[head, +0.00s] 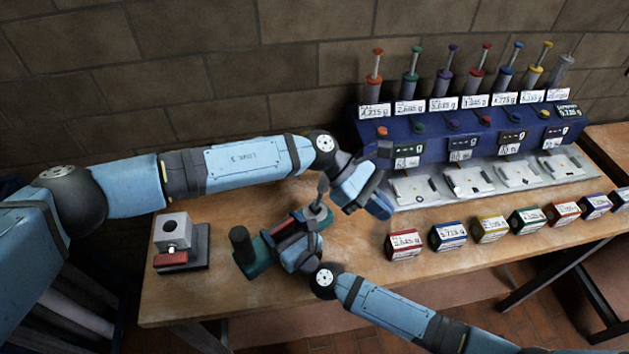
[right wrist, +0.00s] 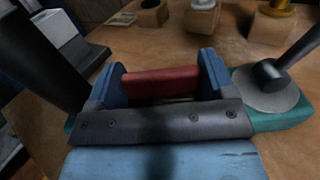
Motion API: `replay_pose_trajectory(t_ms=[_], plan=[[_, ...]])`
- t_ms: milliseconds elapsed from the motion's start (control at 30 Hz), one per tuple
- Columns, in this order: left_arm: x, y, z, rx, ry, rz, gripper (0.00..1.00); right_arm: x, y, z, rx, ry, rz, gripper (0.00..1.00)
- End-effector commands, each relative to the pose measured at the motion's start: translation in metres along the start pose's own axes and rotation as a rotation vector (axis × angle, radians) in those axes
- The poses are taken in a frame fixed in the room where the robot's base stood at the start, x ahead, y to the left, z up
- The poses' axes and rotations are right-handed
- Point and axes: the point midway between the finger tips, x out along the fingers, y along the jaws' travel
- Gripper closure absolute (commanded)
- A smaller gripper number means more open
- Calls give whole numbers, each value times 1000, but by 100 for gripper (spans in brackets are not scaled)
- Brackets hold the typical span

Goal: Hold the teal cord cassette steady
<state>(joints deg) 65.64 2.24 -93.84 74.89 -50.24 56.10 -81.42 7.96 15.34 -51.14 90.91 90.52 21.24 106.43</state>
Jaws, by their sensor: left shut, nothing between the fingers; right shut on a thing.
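The teal cord cassette (head: 258,258) lies on the wooden bench, left of the middle in the head view. It has a dark upright cylinder at one end and a grey disc with a lever (right wrist: 272,92) at the other. My right gripper (head: 291,240) is over its middle. In the right wrist view its blue fingers (right wrist: 160,88) are shut on a red bar (right wrist: 160,82) between the cassette's ends. The gripper hides much of the cassette's middle. My left gripper (head: 376,203) is shut and empty, above the bench to the right of the cassette.
A grey block with a red handle (head: 172,258) stands on a dark plate at the bench's left. A blue rack (head: 425,148) with several coloured plungers stands at the back right. Several labelled boxes (head: 449,236) line the bench before it. A brick wall is behind.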

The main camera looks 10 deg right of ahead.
Motion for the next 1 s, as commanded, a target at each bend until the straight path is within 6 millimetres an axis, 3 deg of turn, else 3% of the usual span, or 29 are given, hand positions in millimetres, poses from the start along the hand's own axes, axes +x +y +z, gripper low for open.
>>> replay_pose_trajectory(t_ms=[100, 233, 367, 500, 633, 800, 1000], plan=[[-25, -2, 21, -215, -318, 201, 100, 0, 0, 0, 1, 1, 1, 62], [-70, -2, 25, -507, -615, 408, 100, 0, 0, 0, 1, 1, 1, 62], [-119, -11, 3, -848, -847, 585, 100, 0, 0, 0, 1, 1, 1, 62], [-158, -36, -36, -1236, -1006, 721, 100, 0, 0, 0, 1, 1, 1, 62], [-174, -67, -69, -1541, -1064, 791, 100, 0, 0, 0, 1, 1, 1, 62], [-179, -98, -92, -1788, -1069, 823, 100, 0, 0, 0, 0, 1, 1, 62], [-174, -99, -100, -1864, -1063, 828, 100, 0, 0, 0, 0, 0, 1, 62]])
